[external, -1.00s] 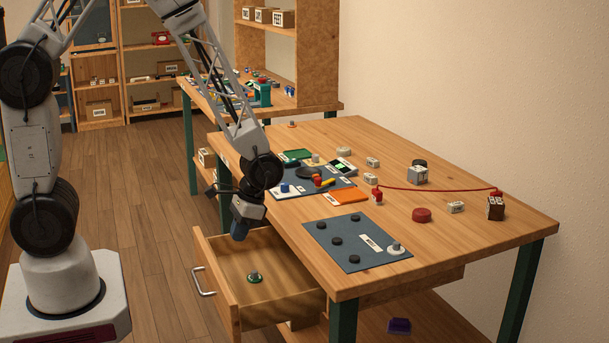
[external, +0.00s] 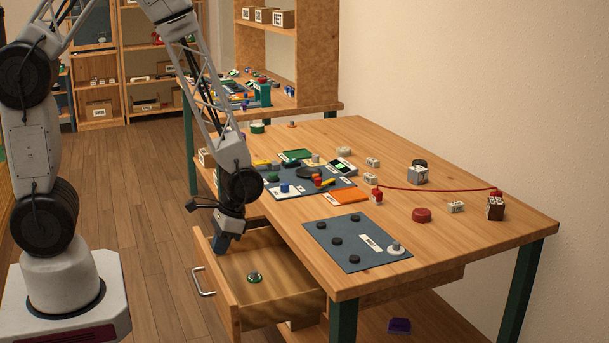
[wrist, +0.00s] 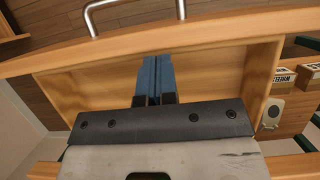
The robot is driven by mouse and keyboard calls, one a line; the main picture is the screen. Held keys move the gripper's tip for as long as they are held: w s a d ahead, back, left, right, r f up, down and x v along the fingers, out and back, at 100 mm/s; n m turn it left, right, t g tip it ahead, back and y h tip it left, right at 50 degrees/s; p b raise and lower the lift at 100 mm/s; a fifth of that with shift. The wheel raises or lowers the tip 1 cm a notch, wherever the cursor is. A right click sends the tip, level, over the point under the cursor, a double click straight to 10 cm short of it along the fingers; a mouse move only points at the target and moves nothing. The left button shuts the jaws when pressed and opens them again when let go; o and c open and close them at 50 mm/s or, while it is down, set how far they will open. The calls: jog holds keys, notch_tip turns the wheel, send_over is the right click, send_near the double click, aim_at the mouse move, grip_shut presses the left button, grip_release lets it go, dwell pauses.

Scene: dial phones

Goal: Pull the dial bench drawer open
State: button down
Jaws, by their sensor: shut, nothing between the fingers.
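The dial bench drawer (external: 255,297) stands open, pulled out from under the bench top (external: 455,243) toward the left. Its metal bar handle (external: 203,283) is on its front panel. My gripper (external: 222,246) is over the far part of the open drawer, apart from the handle. In the wrist view the blue fingers (wrist: 155,82) are together with nothing between them, over the drawer's interior. The handle (wrist: 135,12) shows at the top of that view, beyond the front panel (wrist: 215,28).
A small green-based part (external: 254,278) lies in the drawer. The bench top holds a dark mat (external: 345,258) with black pieces, a red cord (external: 435,190) and several small parts. The floor (external: 145,240) left of the drawer is clear.

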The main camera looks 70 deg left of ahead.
aim_at(206, 255)
jog(key=shift+s, duration=0.1)
jog(key=shift+s, duration=2.4)
jog(key=shift+w, duration=0.9)
jog(key=shift+w+r, duration=0.1)
jog(key=shift+w, duration=1.15)
jog(key=v, duration=0.9)
jog(key=shift+r, duration=0.4)
jog(key=shift+w, duration=0.1)
